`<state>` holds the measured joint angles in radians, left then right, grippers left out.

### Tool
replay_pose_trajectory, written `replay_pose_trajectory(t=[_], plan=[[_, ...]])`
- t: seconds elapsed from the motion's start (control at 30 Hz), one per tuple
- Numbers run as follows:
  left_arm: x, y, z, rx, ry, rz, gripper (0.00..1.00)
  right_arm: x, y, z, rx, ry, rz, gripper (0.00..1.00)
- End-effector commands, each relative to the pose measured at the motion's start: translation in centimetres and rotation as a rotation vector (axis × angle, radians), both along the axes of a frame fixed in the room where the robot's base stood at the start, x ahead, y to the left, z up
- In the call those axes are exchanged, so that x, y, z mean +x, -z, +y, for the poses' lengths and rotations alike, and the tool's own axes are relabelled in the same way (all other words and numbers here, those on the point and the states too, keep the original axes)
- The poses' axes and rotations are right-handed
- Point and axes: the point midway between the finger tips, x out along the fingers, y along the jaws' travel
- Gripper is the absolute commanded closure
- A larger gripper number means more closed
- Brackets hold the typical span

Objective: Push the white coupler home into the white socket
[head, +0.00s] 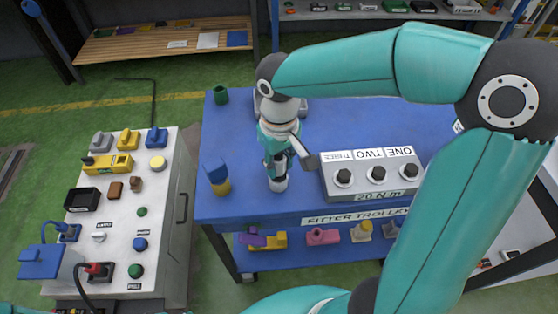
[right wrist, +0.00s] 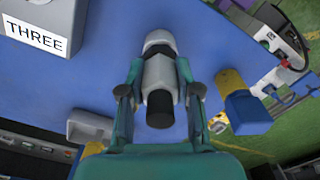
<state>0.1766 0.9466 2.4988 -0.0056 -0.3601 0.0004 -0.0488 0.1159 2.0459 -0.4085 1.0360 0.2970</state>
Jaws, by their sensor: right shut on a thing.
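My right gripper (head: 277,170) points down over the blue trolley top (head: 235,133). It is shut on the white coupler (right wrist: 158,72), which has a black rear end; the fingers (right wrist: 160,100) sit on either side. My left gripper is not in view.
A grey box with three black knobs (head: 370,180) stands close to the right of the gripper. A blue-and-yellow coupling (head: 217,178) stands to the left, and a green cup (head: 220,94) behind. A white-topped cabinet (head: 115,217) with several parts is at left.

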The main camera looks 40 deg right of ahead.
Motion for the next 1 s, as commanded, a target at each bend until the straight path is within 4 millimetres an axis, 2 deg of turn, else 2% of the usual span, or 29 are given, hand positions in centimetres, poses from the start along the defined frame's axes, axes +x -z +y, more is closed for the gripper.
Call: replay_pose_trajectory(t=[0.17,0.2,0.37,0.77,0.87,1.0], plan=[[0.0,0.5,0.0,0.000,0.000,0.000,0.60,0.0,0.6,0.0,0.000,0.000,0.000,1.00],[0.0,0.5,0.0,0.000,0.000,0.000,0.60,0.0,0.5,0.0,0.000,0.000,0.000,0.66],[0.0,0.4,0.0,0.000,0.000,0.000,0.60,0.0,0.5,0.0,0.000,0.000,0.000,0.39],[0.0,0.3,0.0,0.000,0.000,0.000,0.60,0.0,0.1,0.0,0.000,0.000,0.000,0.38],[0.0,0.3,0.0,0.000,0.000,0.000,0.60,0.1,-0.9,0.0,0.000,0.001,-0.003,0.38],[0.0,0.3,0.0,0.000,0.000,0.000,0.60,0.1,-3.2,0.0,0.001,0.000,-0.005,0.38]])
